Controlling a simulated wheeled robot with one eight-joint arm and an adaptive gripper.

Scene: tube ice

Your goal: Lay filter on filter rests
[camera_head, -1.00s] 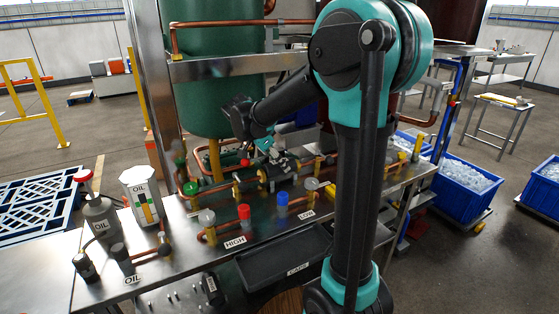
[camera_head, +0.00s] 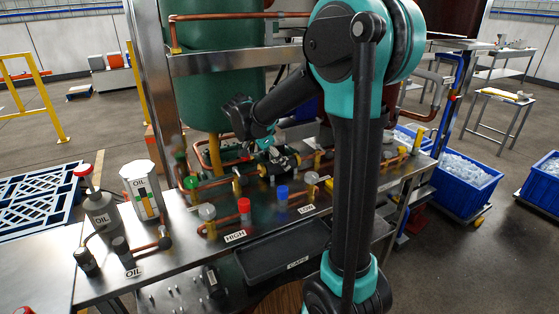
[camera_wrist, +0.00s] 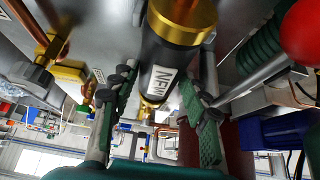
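The filter (camera_wrist: 165,68) is a black cylinder with brass ends and a white label reading NEW in the wrist view. It lies between the two fingers of my gripper (camera_wrist: 160,92), which stand on either side of it with green pads. Whether the pads touch it is not clear. In the head view the filter (camera_head: 283,161) shows small and dark just below my gripper (camera_head: 268,146), over the pipework at the back of the bench. The filter rests cannot be told apart from the pipework, and contact with them cannot be judged.
Copper pipes and valves crowd the steel bench (camera_head: 205,248) around the filter. A green tank (camera_head: 210,85) stands close behind. A black tray (camera_head: 285,250) is in front. Oil containers (camera_head: 102,213) stand at the left. A red round part (camera_wrist: 303,30) is near at the right in the wrist view.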

